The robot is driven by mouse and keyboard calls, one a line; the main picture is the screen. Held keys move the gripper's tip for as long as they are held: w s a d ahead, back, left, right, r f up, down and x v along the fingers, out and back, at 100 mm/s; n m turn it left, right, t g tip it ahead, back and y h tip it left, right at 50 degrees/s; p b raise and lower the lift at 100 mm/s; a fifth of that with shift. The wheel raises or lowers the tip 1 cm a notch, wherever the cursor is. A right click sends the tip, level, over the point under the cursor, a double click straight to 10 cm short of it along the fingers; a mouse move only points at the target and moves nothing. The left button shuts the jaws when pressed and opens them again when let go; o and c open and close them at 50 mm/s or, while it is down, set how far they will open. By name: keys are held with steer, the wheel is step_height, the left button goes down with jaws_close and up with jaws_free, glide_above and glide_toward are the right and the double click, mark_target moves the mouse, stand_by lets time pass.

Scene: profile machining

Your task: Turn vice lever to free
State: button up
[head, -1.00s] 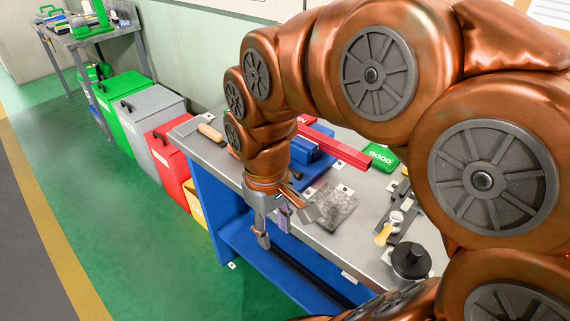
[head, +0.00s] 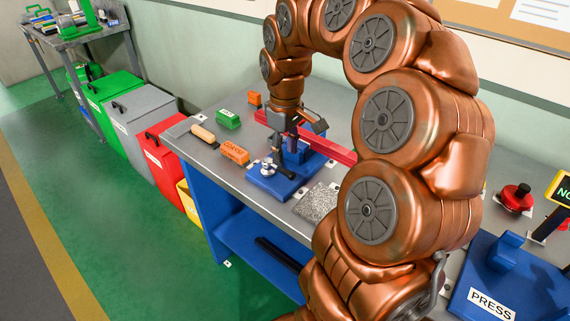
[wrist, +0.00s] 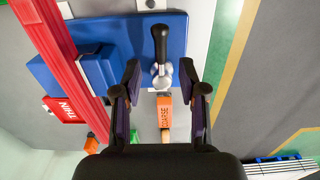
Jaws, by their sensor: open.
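The blue vice (head: 262,184) sits on the grey bench, with a red bar (head: 338,153) running through it; the bar crosses the left of the wrist view (wrist: 68,55). The vice lever (wrist: 160,42) has a black handle pointing to the top of the wrist view and a silver hub (wrist: 162,77). In the head view the lever (head: 284,171) shows small beside its silver hub. My gripper (wrist: 160,68) is open, with its fingers on either side of the lever near the hub. In the head view my gripper (head: 284,137) is above the vice, partly hiding it.
An orange COARSE block (wrist: 164,112) lies beyond the hub; it shows left of the vice in the head view (head: 234,153). A green block (head: 228,120), a wooden-handled tool (head: 203,133) and a grey rough plate (head: 318,202) are nearby. A blue press (head: 510,280) stands at right.

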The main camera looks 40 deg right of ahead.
mark_target(285, 170)
steer(key=shift+f+p, duration=0.6)
steer(key=shift+f, duration=2.1)
jaws_close()
steer(key=shift+a, duration=0.1)
